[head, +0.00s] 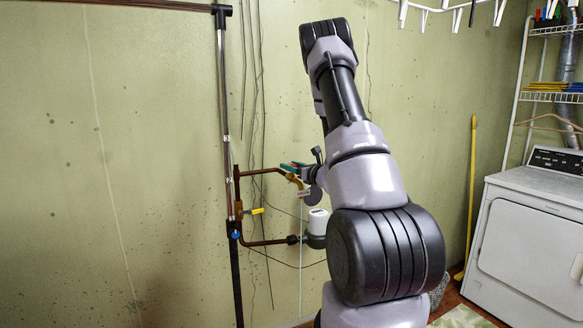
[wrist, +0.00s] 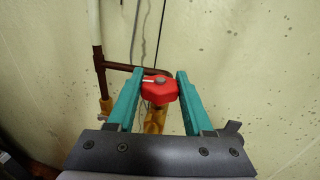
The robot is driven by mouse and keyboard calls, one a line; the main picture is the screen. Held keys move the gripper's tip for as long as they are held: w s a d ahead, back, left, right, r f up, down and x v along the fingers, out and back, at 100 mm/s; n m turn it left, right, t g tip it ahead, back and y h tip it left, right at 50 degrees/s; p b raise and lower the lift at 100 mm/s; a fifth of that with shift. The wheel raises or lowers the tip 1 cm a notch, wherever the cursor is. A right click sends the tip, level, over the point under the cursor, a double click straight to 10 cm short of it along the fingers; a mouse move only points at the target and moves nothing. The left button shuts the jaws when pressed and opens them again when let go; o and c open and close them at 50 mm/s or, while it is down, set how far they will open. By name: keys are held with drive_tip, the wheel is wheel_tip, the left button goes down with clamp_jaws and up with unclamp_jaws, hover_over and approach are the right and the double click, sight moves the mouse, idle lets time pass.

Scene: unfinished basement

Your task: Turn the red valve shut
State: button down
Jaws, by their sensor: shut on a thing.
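The red valve (wrist: 160,92) is a chunky knob with a grey screw in its middle, on top of a brass body (wrist: 154,122) in the wrist view. My gripper (wrist: 159,73) has its two teal fingers on either side of the red knob and is shut on it. In the head view a teal finger of my gripper (head: 291,166) shows at the brass fitting on the upper pipe.
Copper pipes (head: 264,243) run along the stained wall. A yellow lever (head: 257,211), a blue knob (head: 236,234) and a white-capped meter (head: 317,222) sit close below my gripper. A white dryer (head: 530,236) and yellow pole (head: 471,190) stand at right.

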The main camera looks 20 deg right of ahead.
drive_tip(key=shift+m+t+h, duration=0.3)
drive_tip(key=shift+m+h, duration=0.9)
drive_tip(key=shift+h, duration=0.7)
drive_tip(key=shift+c, duration=1.5)
unclamp_jaws()
drive_tip(key=s, duration=1.1)
drive_tip(key=shift+d, duration=0.15)
